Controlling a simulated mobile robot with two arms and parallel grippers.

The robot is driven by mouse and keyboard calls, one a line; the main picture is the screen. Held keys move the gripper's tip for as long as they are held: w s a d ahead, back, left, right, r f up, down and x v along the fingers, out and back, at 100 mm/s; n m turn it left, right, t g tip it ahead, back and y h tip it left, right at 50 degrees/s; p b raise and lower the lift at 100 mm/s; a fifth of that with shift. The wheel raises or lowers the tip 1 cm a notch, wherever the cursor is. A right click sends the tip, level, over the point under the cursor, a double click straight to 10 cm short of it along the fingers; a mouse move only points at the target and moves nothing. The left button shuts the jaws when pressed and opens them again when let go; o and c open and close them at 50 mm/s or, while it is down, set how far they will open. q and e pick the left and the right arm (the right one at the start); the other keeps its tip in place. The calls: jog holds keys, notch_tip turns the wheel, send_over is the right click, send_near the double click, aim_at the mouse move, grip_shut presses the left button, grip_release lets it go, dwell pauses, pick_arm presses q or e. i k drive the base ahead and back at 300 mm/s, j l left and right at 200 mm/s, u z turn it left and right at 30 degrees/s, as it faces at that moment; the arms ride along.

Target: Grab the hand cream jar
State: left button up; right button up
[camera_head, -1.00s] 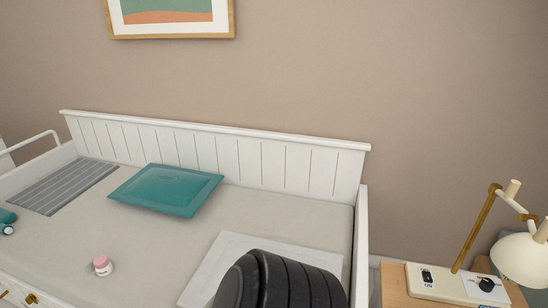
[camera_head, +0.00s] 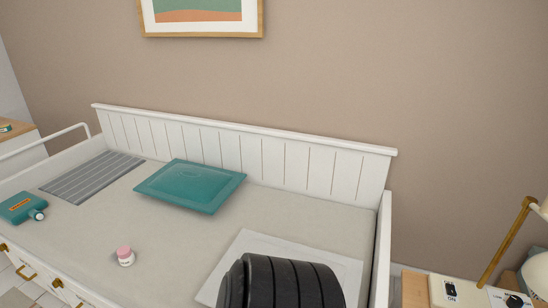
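A small white jar with a pink lid (camera_head: 125,256), which looks like the hand cream jar, stands on the pale daybed mattress (camera_head: 85,228), near its front edge. A dark ribbed part of my own body fills the bottom middle of the view, to the right of the jar and well apart from it. Neither gripper shows in the view.
A teal cushion or tray (camera_head: 191,186) lies behind the jar. A flat white panel (camera_head: 237,262) lies right of the jar. A lamp (camera_head: 507,242) stands on the side table at right.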

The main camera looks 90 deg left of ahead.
aim_at(129, 261)
jog(key=u, duration=2.25)
